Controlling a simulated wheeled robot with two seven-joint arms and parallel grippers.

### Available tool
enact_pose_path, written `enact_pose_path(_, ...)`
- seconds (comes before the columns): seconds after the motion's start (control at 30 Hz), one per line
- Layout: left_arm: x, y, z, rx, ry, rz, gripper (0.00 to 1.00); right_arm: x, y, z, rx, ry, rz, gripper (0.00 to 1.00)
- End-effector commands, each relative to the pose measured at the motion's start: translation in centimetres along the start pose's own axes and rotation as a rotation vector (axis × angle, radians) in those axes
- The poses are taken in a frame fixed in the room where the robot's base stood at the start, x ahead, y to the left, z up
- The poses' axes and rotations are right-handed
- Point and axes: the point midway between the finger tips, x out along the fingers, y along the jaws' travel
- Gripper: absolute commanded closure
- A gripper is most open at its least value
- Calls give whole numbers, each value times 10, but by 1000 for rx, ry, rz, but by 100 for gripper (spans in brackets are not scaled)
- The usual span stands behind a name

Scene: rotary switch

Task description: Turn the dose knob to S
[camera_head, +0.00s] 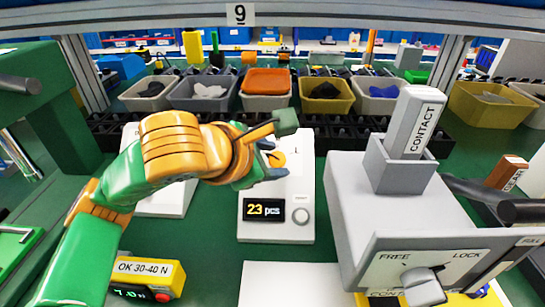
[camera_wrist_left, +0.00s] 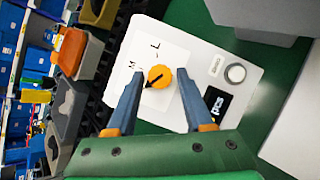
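The orange dose knob (camera_head: 279,158) sits on a white dispenser panel (camera_head: 252,230) in the middle of the head view. In the left wrist view the knob (camera_wrist_left: 159,77) has a black arrow pointing toward the lower left. The letters M and L are printed around it; an S does not show, and the left finger covers part of the panel there. My left gripper (camera_wrist_left: 160,74) is open, with one blue-grey fingertip on each side of the knob. Contact with the knob cannot be told. My right gripper is not in view.
The panel has a display (camera_head: 264,210) reading 23 pcs and a round button (camera_head: 300,216). A grey machine (camera_head: 375,205) with a CONTACT block stands close to the right. A yellow block (camera_head: 150,277) marked OK 30-40 N lies lower left. Bins (camera_head: 265,101) line the back.

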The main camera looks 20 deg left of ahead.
Motion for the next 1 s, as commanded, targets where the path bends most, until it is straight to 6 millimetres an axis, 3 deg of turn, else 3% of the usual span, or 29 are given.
enact_pose_path(0.33, -2, 1, 0, 1, -2, 2, 31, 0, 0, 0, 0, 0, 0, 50)
enact_pose_path(0.7, -67, 1, 1, 2, -4, 4, 31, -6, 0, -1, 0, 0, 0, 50)
enact_pose_path(1.0, -71, 0, 0, 0, -1, 1, 31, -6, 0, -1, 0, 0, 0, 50)
